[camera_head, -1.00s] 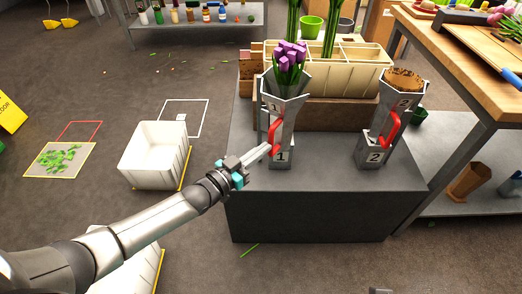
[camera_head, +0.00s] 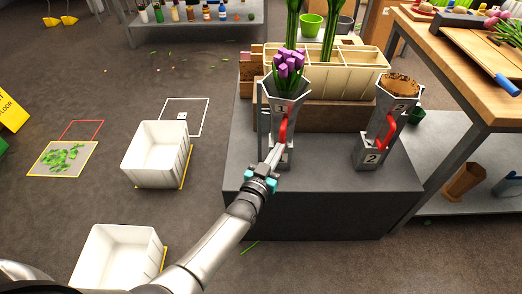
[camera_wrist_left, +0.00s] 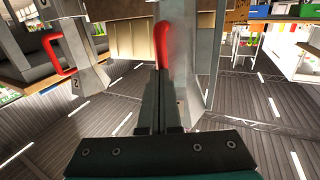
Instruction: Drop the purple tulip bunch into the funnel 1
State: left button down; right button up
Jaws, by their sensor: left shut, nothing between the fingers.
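The purple tulip bunch (camera_head: 289,64) stands heads up in the mouth of funnel 1 (camera_head: 282,104); its lower stems are hidden inside. Funnel 1 is a grey metal holder with a red handle (camera_head: 283,130) on its front. My left gripper (camera_head: 275,158) is shut and empty, in front of funnel 1's lower part, just below the handle. In the left wrist view the closed fingers (camera_wrist_left: 158,100) point towards the red handle (camera_wrist_left: 162,45); I cannot tell whether they touch it. My right gripper is not in view.
Funnel 2 (camera_head: 378,125) stands to the right on the same dark grey block (camera_head: 305,210), with brown contents in its top. A cream divided planter (camera_head: 345,77) is behind. White bins (camera_head: 155,155) stand on the floor at left. A wooden table (camera_head: 480,75) is at right.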

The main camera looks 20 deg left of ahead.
pick_arm(q)
jog(key=shift+w+d+r+b, duration=0.1)
jog(key=shift+w+d+b, duration=0.25)
jog(key=shift+w+d, duration=0.85)
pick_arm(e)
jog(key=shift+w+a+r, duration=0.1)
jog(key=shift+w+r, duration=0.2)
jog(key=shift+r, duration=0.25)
pick_arm(q)
jog(key=shift+r, duration=0.1)
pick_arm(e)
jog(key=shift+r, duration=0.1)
